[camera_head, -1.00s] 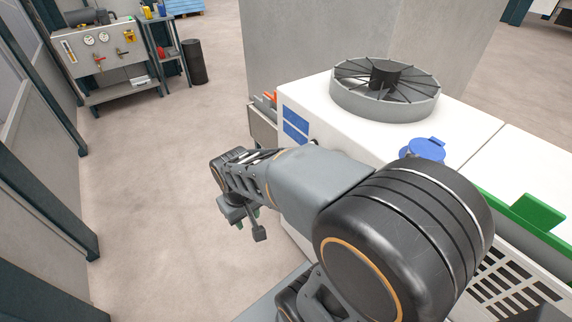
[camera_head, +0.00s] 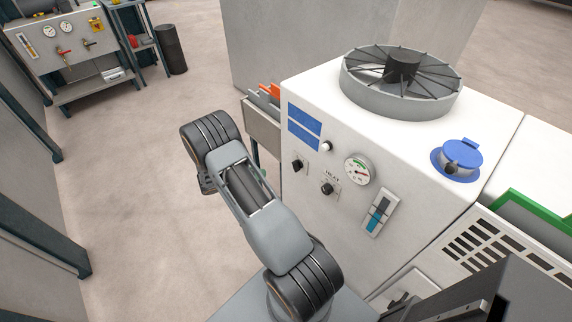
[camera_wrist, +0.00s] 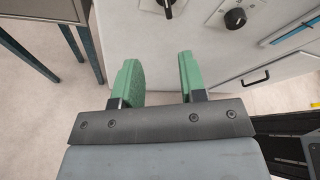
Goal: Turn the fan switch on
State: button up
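The white machine (camera_head: 335,225) has two black knobs on its front panel. The left knob (camera_head: 298,164) has a label too small to read; the right knob (camera_head: 328,188) sits below the word HEAT. I cannot read which one is marked fan. In the wrist view the left knob (camera_wrist: 168,5) is at the top edge, partly cut off, and the HEAT knob (camera_wrist: 235,18) is right of it. My gripper (camera_wrist: 160,72) has green fingers, apart and empty, below the knobs in that view. In the head view my arm mostly hides the gripper.
A dial gauge (camera_head: 357,170), a white button (camera_head: 326,146) and a blue level gauge (camera_head: 381,213) share the panel. A round fan (camera_head: 400,105) and a blue cap (camera_head: 460,155) are on top. A side rack (camera_head: 262,125) adjoins the machine's left. Open floor lies left.

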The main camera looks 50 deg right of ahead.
aim_at(297, 166)
jog(key=s+p+x, duration=0.1)
jog(key=x, duration=1.4)
jog(key=shift+r+g+p, duration=0.2)
jog(key=shift+g+p, duration=0.1)
jog(key=shift+c, duration=0.4)
